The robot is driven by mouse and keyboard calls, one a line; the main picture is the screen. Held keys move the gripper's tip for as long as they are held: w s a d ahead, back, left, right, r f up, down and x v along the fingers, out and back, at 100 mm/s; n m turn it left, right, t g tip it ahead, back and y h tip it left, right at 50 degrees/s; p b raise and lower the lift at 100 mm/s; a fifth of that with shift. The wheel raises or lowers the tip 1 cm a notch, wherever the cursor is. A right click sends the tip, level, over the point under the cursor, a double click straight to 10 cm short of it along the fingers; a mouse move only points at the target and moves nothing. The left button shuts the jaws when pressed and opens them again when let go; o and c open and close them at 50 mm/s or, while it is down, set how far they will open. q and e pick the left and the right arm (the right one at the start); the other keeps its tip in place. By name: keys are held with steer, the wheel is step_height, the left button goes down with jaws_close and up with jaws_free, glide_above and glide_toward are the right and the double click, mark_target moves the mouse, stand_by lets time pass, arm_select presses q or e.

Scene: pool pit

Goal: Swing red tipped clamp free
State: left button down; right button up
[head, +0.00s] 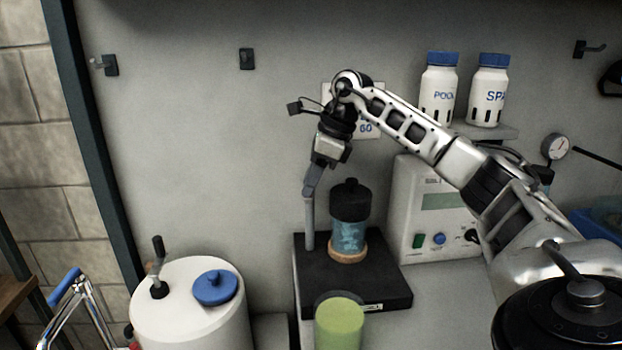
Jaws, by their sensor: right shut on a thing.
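My right gripper (312,185) points down over the left end of a black stand base (375,288). Its fingers are shut on the top of a grey upright post (309,228) that rises from this base. A blue clear cylinder (347,235) with a black cap stands on a tan ring on the base, just right of the post. No red tipped clamp can be made out at the post; the fingers cover its top. A small red spot (133,346) shows at the bottom left, too cut off to identify. My left gripper is out of view.
A green cylinder (340,325) stands in front of the base. A white tank (190,310) with a blue cap and black handle is at left. A white control box (435,215) stands at right. White bottles (438,90) sit on a shelf behind my right arm.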

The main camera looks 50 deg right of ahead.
steer(key=o, duration=1)
steer(key=v, duration=1.6)
steer(key=shift+d, duration=0.15)
